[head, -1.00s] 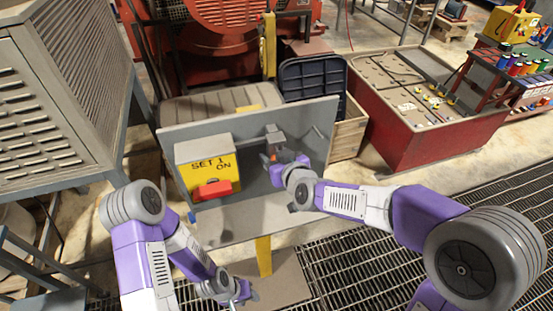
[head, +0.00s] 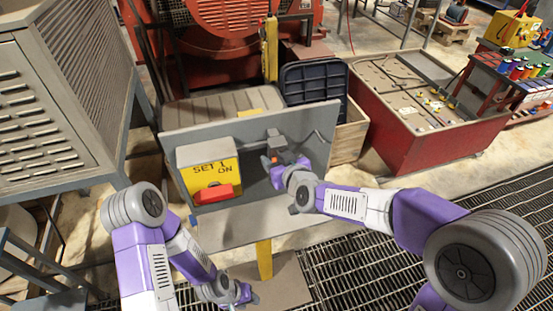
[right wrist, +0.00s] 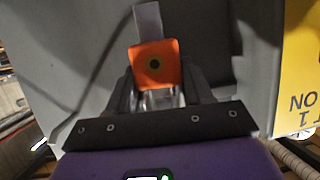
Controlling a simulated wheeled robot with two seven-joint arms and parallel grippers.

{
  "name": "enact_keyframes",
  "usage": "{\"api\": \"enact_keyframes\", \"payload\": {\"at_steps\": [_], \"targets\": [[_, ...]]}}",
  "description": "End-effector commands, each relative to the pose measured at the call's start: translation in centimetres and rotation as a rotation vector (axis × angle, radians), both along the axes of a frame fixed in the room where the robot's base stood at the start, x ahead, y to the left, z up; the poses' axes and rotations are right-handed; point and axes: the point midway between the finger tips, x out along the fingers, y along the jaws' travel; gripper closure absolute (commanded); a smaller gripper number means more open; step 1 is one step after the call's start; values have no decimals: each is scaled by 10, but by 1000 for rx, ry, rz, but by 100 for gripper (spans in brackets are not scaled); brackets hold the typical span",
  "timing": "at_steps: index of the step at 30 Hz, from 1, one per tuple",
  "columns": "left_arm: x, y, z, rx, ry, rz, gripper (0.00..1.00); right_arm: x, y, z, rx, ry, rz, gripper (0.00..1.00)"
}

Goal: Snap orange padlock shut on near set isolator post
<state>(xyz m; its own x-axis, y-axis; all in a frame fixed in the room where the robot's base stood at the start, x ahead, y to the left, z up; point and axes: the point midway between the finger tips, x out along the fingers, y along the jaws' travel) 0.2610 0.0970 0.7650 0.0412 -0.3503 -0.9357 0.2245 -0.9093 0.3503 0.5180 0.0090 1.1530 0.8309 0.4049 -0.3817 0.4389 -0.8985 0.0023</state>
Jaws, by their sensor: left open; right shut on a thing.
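The orange padlock (right wrist: 153,66) is between the fingers of my right gripper (right wrist: 158,100), which is shut on it. A grey tab or post (right wrist: 148,18) shows directly behind its top in the right wrist view. I cannot tell whether the shackle is around it or shut. In the head view my right gripper (head: 276,168) is at the grey panel (head: 240,205), just below a small grey post fitting (head: 275,142), and mostly hides the padlock. The yellow isolator box (head: 212,170), marked SET 1 ON, has a red handle (head: 213,194). My left gripper (head: 246,296) is open and empty, low in front.
A grey louvred cabinet (head: 50,110) stands left. Behind the panel are a grey lidded box (head: 205,108) and a dark crate (head: 308,88). A red bench (head: 425,140) stands right. Floor grating (head: 390,265) lies in front.

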Motion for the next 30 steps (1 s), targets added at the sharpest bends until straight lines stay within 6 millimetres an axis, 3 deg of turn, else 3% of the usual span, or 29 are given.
{"api": "enact_keyframes", "payload": {"at_steps": [23, 30], "targets": [[0, 0, 18, 0, 0, 0, 57, 0, 0, 22, 1, -3, 0, 89], [0, 0, 14, 0, 0, 0, 57, 0, 0, 18, 1, -3, 0, 89]]}}
